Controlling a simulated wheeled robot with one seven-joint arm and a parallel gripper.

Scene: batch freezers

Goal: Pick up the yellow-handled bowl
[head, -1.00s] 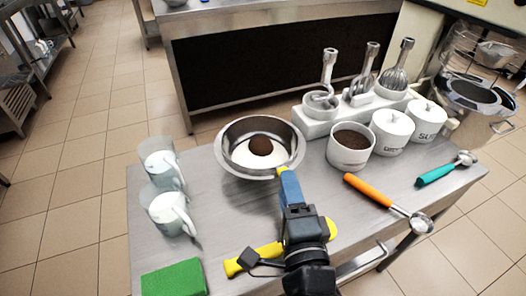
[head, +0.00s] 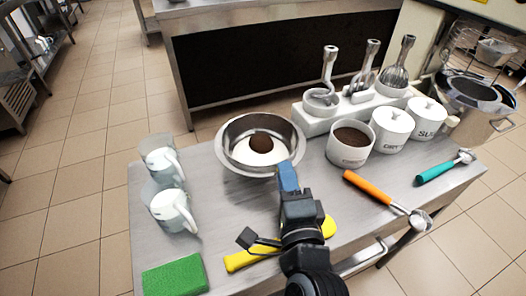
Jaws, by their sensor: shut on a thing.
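The metal bowl (head: 229,152) is at the back middle of the steel table in the head view. It holds white powder with a round brown heap on top. My gripper (head: 288,178), with blue fingertips, meets the bowl's near right rim and is shut on it. The bowl's yellow handle is hidden behind the gripper. I cannot tell for sure whether the bowl is clear of the table. A separate yellow-handled tool (head: 248,259) lies on the table, partly under my arm.
Clear measuring jugs (head: 168,205) stand at the left, above a green sponge (head: 174,276). A white tub of brown powder (head: 349,152), lidded canisters (head: 392,130) and a whisk rack (head: 318,123) stand right of the bowl. Orange (head: 367,188) and teal (head: 436,173) scoops lie at right.

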